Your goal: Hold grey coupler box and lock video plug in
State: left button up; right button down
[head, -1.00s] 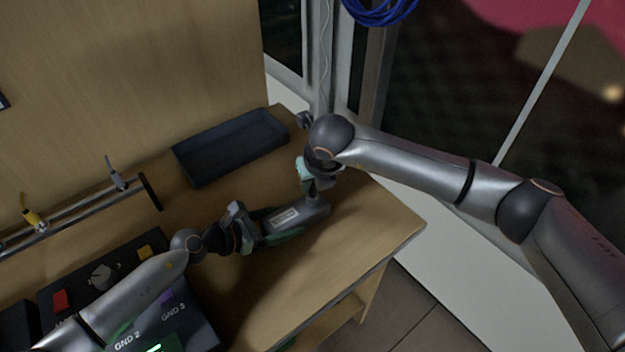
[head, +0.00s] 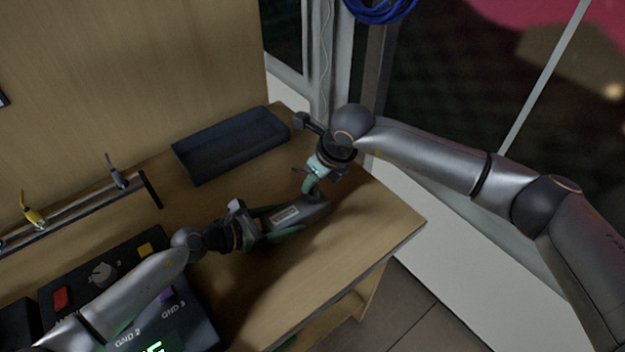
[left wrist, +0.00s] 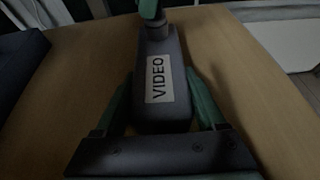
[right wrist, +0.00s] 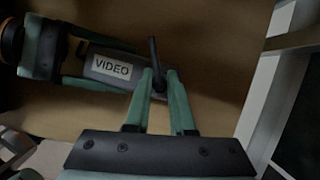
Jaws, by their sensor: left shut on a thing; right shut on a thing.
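The grey coupler box (head: 288,214), labelled VIDEO, is held just over the wooden bench. It also shows in the left wrist view (left wrist: 170,112) and the right wrist view (right wrist: 108,68). My left gripper (head: 282,222) is shut on the box, one green finger along each long side. My right gripper (head: 311,188) is at the box's far right end, shut on the video plug (left wrist: 152,26). The plug is mostly hidden by the fingers; a dark stalk, perhaps its cable, stands between the fingertips in the right wrist view. I cannot tell whether the plug is locked.
An empty dark tray (head: 230,146) lies at the back of the bench (head: 370,228). A rail (head: 80,218) with a yellow plug (head: 33,215) and a grey plug (head: 117,172) is at the left. A control panel (head: 140,262) lies beneath my left arm. The bench's right front is clear.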

jog(key=shift+n, duration=0.6)
jog(key=shift+n+g+y, duration=0.4)
jog(key=shift+n+g, duration=0.2)
jog(key=shift+n, duration=0.8)
jog(key=c, duration=0.7)
grip_release()
jog(key=v, duration=1.2)
pick_arm(q)
jog(key=o, duration=1.6)
jog(key=shift+a, duration=0.1)
